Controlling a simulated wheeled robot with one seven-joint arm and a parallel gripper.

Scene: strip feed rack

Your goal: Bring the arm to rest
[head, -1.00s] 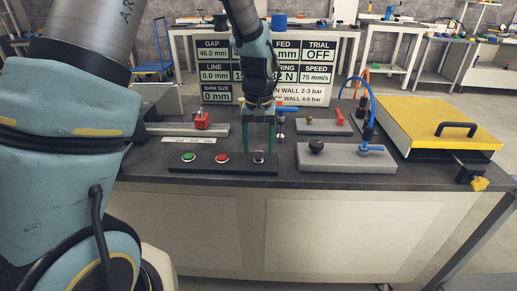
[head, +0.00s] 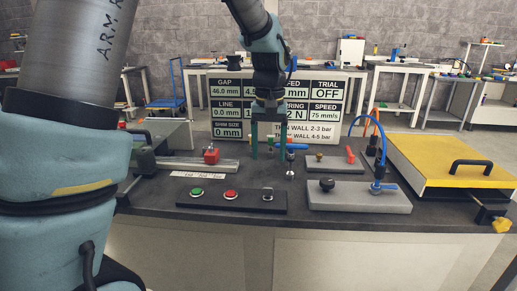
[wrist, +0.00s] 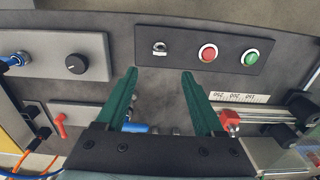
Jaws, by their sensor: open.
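My gripper (head: 269,150) hangs from the arm, pointing down over the dark bench top, in front of the display board. Its two green fingers are apart with nothing between them. In the wrist view my gripper (wrist: 158,78) shows the fingers spread over bare bench, near the button panel (wrist: 202,48). My arm crosses the left side and top of the head view.
The button panel (head: 231,202) has a green button, a red button and a switch. A grey plate (head: 357,202) with a black knob and blue valve lies to its right. The display board (head: 276,104) stands behind. A yellow-topped box (head: 437,160) fills the right end.

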